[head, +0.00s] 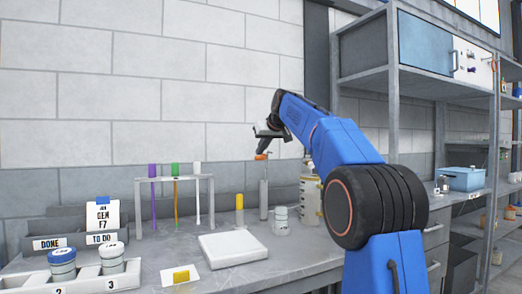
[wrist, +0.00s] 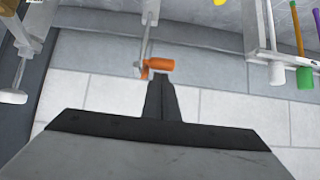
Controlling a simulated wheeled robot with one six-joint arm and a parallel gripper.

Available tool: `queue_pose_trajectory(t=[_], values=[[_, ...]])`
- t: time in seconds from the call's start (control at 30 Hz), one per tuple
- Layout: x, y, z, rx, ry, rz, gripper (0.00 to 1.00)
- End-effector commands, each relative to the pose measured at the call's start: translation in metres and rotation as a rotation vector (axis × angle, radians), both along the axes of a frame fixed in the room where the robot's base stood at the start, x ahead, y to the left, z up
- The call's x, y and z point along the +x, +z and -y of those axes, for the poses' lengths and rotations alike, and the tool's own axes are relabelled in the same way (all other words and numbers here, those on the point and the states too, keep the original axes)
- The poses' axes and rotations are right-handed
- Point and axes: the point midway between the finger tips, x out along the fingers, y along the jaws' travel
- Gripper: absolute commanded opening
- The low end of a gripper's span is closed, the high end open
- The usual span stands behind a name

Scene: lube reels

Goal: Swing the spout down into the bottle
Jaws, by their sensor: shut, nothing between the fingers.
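A slim grey post (head: 264,198) stands on the bench with an orange piece (head: 261,157) at its top. The orange piece may be the spout or its handle; I cannot tell. It also shows in the wrist view (wrist: 160,65), lying sideways. My gripper (head: 262,150) is shut and empty, its fingertips close to the orange piece; whether they touch is unclear. The closed fingers also show in the wrist view (wrist: 160,80). A clear bottle (head: 309,198) with a label stands right of the post, partly behind my arm. A small pale container (head: 281,221) stands before the post.
A rack (head: 175,179) with purple, green and white tubes stands left on the bench. A yellow-capped tube (head: 240,210), white slab (head: 232,249) and lidded jars (head: 62,264) are nearby. A shelf unit (head: 393,90) rises at right. The wall is behind.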

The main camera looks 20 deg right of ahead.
Motion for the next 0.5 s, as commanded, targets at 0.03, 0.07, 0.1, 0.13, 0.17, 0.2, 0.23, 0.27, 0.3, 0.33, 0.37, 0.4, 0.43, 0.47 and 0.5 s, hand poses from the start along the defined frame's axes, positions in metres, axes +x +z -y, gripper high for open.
queue_pose_trajectory(t=[0.03,0.07,0.1,0.13,0.17,0.2,0.23,0.27,0.3,0.33,0.37,0.4,0.43,0.47,0.5], values=[[-0.0014,0.0001,0.0000,0.000,0.000,0.005,0.00],[-0.0024,0.0002,0.0001,0.000,0.000,0.010,0.00],[-0.0039,0.0001,0.0001,0.001,0.000,0.017,0.00],[-0.0051,-0.0001,0.0002,0.000,-0.001,0.023,0.00],[-0.0061,-0.0004,0.0004,0.000,-0.001,0.030,0.00],[-0.0067,-0.0010,0.0004,0.000,0.000,0.036,0.00],[-0.0068,-0.0015,0.0005,0.000,0.000,0.040,0.00],[-0.0069,-0.0016,0.0005,0.001,-0.001,0.042,0.00],[-0.0075,-0.0016,0.0005,0.001,-0.001,0.046,0.00],[-0.0081,-0.0016,0.0004,0.002,0.000,0.049,0.00],[-0.0086,-0.0016,0.0003,0.002,0.000,0.052,0.00],[-0.0093,-0.0017,0.0003,0.002,0.000,0.056,0.00],[-0.0097,-0.0020,0.0003,0.003,-0.001,0.060,0.00],[-0.0103,-0.0022,0.0003,0.003,-0.001,0.063,0.00],[-0.0109,-0.0025,0.0003,0.002,0.000,0.067,0.00]])
